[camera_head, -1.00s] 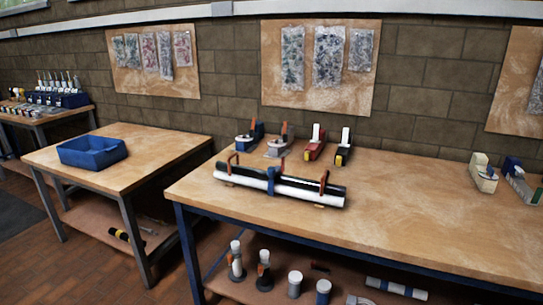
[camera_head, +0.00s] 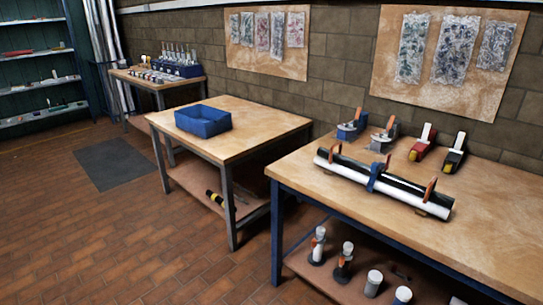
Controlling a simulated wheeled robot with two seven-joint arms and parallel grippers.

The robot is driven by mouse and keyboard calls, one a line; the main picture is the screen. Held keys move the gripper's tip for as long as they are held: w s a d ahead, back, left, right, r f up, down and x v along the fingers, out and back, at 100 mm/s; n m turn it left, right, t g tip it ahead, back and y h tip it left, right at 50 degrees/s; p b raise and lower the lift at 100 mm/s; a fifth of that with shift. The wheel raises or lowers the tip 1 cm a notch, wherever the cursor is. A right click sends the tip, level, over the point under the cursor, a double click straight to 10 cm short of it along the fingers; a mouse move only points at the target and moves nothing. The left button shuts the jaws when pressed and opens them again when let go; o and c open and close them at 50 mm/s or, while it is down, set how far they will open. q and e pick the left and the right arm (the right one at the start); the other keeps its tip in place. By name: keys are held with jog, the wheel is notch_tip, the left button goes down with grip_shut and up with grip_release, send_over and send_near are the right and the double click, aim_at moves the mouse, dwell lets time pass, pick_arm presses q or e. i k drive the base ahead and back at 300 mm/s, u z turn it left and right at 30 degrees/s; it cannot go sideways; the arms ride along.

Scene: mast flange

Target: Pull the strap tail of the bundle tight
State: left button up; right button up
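The bundle (camera_head: 345,179) lies on the right workbench (camera_head: 470,225). It is made of a white tube and a black tube side by side, resting in a holder with orange upright brackets. A blue strap (camera_head: 376,178) wraps around the bundle near its middle. The strap's tail is too small to make out clearly. Neither of my grippers shows in the head view.
Several tape-dispenser-like tools (camera_head: 424,143) stand behind the bundle. A blue bin (camera_head: 203,122) sits on the left table (camera_head: 262,118). Canisters stand on the right bench's lower shelf. A dark mat (camera_head: 112,164) lies on the open brick floor at left.

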aim_at(375, 167)
jog(key=u, duration=2.6)
jog(key=k, duration=3)
jog(key=z, duration=1.25)
jog(key=i, duration=0.5)
